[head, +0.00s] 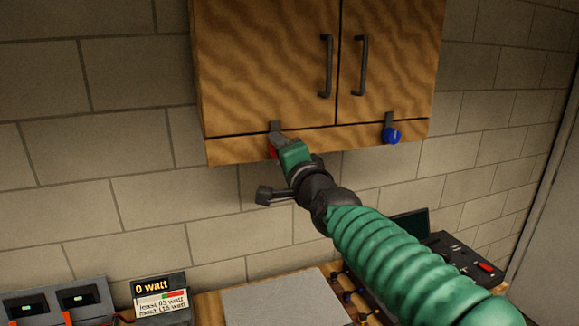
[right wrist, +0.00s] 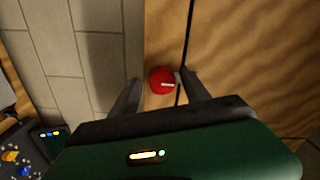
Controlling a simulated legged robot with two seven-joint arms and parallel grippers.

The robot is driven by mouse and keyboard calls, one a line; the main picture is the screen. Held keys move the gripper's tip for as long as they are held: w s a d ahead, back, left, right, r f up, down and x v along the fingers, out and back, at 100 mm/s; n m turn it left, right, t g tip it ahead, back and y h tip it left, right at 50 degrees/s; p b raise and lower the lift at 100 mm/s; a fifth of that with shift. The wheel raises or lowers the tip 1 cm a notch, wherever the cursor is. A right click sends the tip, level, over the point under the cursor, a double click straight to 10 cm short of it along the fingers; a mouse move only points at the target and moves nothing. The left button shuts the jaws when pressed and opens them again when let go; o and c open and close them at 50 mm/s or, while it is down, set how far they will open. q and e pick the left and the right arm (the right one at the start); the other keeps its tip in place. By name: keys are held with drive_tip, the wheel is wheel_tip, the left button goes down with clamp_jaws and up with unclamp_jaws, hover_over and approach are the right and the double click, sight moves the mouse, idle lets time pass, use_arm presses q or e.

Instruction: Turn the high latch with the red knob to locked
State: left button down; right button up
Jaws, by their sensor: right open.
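The red knob (right wrist: 161,81) is on the lower strip of the wooden wall cabinet (head: 265,70). In the head view the red knob (head: 272,151) is mostly hidden behind my right gripper (head: 283,144). Its grey latch tab (head: 275,127) points up across the gap onto the left door. In the right wrist view my right gripper (right wrist: 160,88) is open, with one finger on each side of the red knob. I cannot tell whether the fingers touch it. The white mark on the knob lies roughly level in that view. My left gripper is not in view.
A blue knob (head: 391,136) with its own upright latch tab sits to the right under the right door. Two dark door handles (head: 326,66) hang above. Below are a bench with a grey mat (head: 285,302), a watt display (head: 160,297) and a dark tool case (head: 470,262).

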drive_tip(key=b+v, duration=0.7)
drive_tip(key=v, duration=0.9)
drive_tip(key=shift+b, duration=0.4)
drive_tip(key=shift+f, duration=0.15)
drive_tip(key=d+f+n+g+h, duration=0.1)
drive_tip(key=d+f+n+g, duration=0.15)
drive_tip(key=f, duration=0.85)
drive_tip(key=d+f+n+g+h, duration=0.1)
drive_tip(key=d+f+g+h, duration=0.15)
drive_tip(key=f, duration=0.95)
drive_tip(key=d+f+n+g, duration=0.2)
drive_tip(key=d+f+g, duration=0.1)
drive_tip(key=f, duration=0.8)
drive_tip(key=s+d+f+n+g+h, duration=0.1)
drive_tip(key=s+d+f+n+g, duration=0.1)
drive_tip(key=s+f, duration=0.7)
drive_tip(key=s+d+f+n+g+h, duration=0.1)
drive_tip(key=s+d+f+n+g, duration=0.2)
drive_tip(key=s+f, duration=0.6)
wheel_tip(320, 180, down, 4)
drive_tip(key=shift+s+d+f+g, duration=0.1)
drive_tip(key=shift+s+d+g, duration=0.15)
drive_tip(key=shift+d+g, duration=0.6)
drive_tip(key=shift+n, duration=0.25)
